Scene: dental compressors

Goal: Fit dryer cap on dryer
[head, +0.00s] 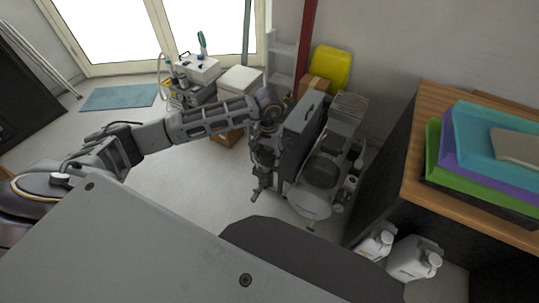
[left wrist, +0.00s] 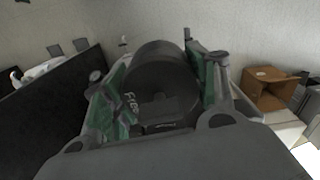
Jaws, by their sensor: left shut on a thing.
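My left gripper (head: 262,180) is beside the left side of a grey compressor unit (head: 325,172) with a tall dark panel (head: 299,135). In the left wrist view my left gripper (left wrist: 158,88) is shut on a dark round piece (left wrist: 165,72), which looks like the dryer cap. Its green pads are on both sides of the piece. In the head view the held piece is too small and dark to make out. I cannot single out the dryer; it may be part of the unit or be hidden by the arm. My right gripper is not in view.
A wooden-topped cabinet (head: 415,130) with coloured trays (head: 437,155) stands at right. White jugs (head: 408,262) stand on the floor below it. A yellow container (head: 331,68) and white boxes (head: 240,80) stand behind. Floor left of the unit is free.

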